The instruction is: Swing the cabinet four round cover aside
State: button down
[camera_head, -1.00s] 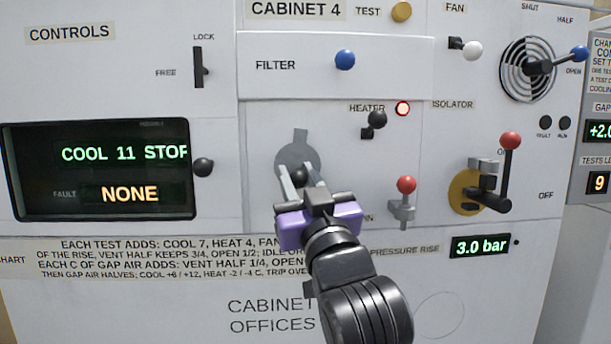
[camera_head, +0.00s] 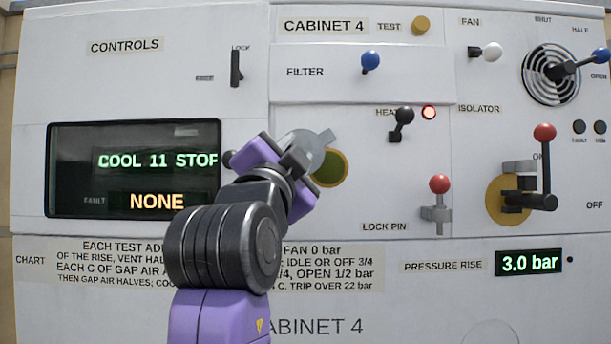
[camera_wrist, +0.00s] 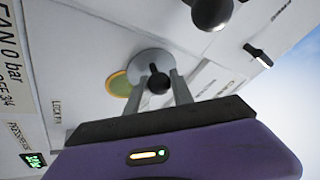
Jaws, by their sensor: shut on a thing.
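The round cover (camera_head: 302,147) is a grey disc with a small tab, on the panel of cabinet four. It is swung to the left, and an olive-green round spot with a brown rim (camera_head: 331,168) shows at its lower right. My gripper (camera_head: 287,160) is at the cover's left side, and its body hides part of the disc. In the wrist view the fingers (camera_wrist: 168,88) are shut on the cover's dark knob (camera_wrist: 158,82). The grey disc (camera_wrist: 148,64) and part of the green spot (camera_wrist: 120,84) show behind it.
The red-knobbed lock pin (camera_head: 439,185) and isolator lever (camera_head: 544,133) stick out further right. The display (camera_head: 130,140) is left of my gripper.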

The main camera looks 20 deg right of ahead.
aim_at(303, 126)
jog(key=m, duration=0.1)
jog(key=r+m+g+h, duration=0.1)
jog(key=m, duration=0.1)
jog(key=r+m+g, duration=0.1)
jog(key=m, duration=0.1)
jog(key=shift+w+a+r+h, duration=0.15)
jog(key=shift+a+h, duration=0.25)
jog(key=shift+r+m+g+p, duration=0.25)
jog(key=shift+r+m+g, duration=0.25)
jog(key=shift+m, duration=0.55)
jog(key=shift+r+m+g+p, duration=0.25)
jog(key=shift+r+m+g, duration=0.25)
jog(key=shift+m, duration=0.55)
jog(key=shift+a+h, duration=0.1)
jog(key=shift+h, duration=0.2)
jog(key=shift+f, duration=0.1)
jog(key=c, duration=1.4)
grip_release()
jog(key=shift+w, duration=0.1)
jog(key=shift+r+b+v, duration=0.2)
jog(key=shift+b+v, duration=0.15)
jog(key=shift+v, duration=3.6)
